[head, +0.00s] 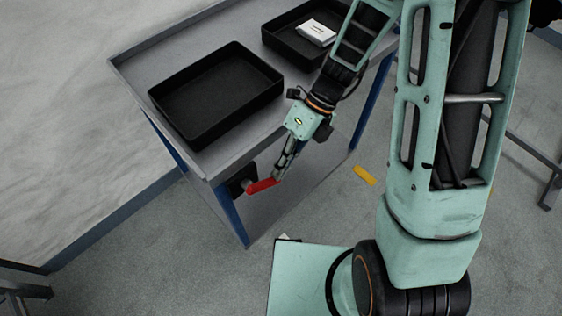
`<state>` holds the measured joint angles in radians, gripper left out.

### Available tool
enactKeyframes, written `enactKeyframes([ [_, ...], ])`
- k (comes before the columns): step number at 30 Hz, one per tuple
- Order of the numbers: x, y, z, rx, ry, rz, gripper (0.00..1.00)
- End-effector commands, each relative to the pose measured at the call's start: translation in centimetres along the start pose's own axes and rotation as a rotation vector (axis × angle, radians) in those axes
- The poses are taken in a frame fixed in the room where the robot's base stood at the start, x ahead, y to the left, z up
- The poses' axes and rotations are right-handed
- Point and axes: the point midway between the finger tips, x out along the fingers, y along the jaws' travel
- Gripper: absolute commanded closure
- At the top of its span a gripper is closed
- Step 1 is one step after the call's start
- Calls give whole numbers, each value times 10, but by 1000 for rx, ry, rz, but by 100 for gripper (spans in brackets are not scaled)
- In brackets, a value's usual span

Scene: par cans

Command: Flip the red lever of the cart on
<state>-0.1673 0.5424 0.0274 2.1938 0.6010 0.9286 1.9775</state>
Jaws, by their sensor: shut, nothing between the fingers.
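The cart (228,167) is a grey table with blue legs and a raised rim. Its red lever (261,186) sits on a dark mount (240,182) on the cart's near side, below the top. The lever points right and slightly up from the mount. My gripper (278,177) is shut and points down at the lever's right end. Its fingertips are at or very close to that end; I cannot tell whether they touch it. Nothing shows between the fingers.
A black empty tray (160,96) stands on the cart top. A second black tray (273,43) behind it holds a white packet (316,32). A yellow strip (365,175) lies on the grey floor. The floor left of the cart is clear.

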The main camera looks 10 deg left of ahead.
Motion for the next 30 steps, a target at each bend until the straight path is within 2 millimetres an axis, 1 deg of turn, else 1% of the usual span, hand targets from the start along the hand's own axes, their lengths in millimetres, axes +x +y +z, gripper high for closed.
enactKeyframes([
  [6,5,-2,0,0,0,-2,100],
  [16,4,-2,0,0,0,-3,100],
  [30,-9,8,0,0,0,-3,100],
])
